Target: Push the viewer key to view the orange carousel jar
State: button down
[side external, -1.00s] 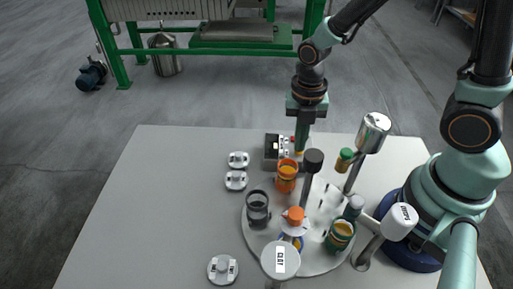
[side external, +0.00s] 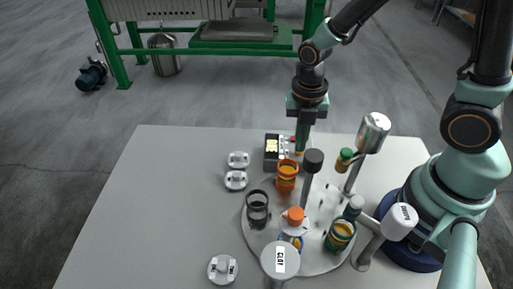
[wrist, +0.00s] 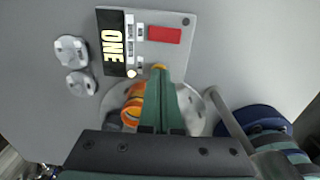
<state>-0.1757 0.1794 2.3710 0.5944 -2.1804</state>
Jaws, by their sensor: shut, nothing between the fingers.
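A grey control box (side external: 271,155) stands at the back of the table. In the wrist view the box (wrist: 178,20) shows a black display (wrist: 111,43) with yellow letters reading "ONE", small white keys (wrist: 140,32), a red bar (wrist: 164,34) and a yellow-orange key (wrist: 158,66). My gripper (side external: 301,151) points down, shut and empty, with its tips at the yellow-orange key; the wrist view (wrist: 159,73) cannot settle whether they touch. The orange jar (side external: 287,184) stands at the back of the round carousel (side external: 315,264), and it is partly hidden behind my fingers in the wrist view (wrist: 133,106).
The carousel also holds a dark grey jar (side external: 258,210) and a teal jar (side external: 341,237). Posts with a dark head (side external: 313,159) and a metal canister (side external: 373,131) rise near my gripper. White fittings (side external: 237,160) lie left of the box. The table's left side is clear.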

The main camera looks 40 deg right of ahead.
notch_tip(320, 180, up, 12)
jog(key=shift+w+r, duration=0.2)
jog(key=shift+r, duration=0.05)
dwell(0.6)
jog(key=d+r+m+t, duration=0.2)
jog(key=r+m, duration=0.1)
jog(key=m, duration=1)
jog(key=s+d+r+m+t, duration=0.1)
jog(key=d+r+m+t, duration=0.2)
jog(key=m, duration=1.1)
jog(key=shift+r+t, duration=0.2)
jog(key=shift+t, duration=0.1)
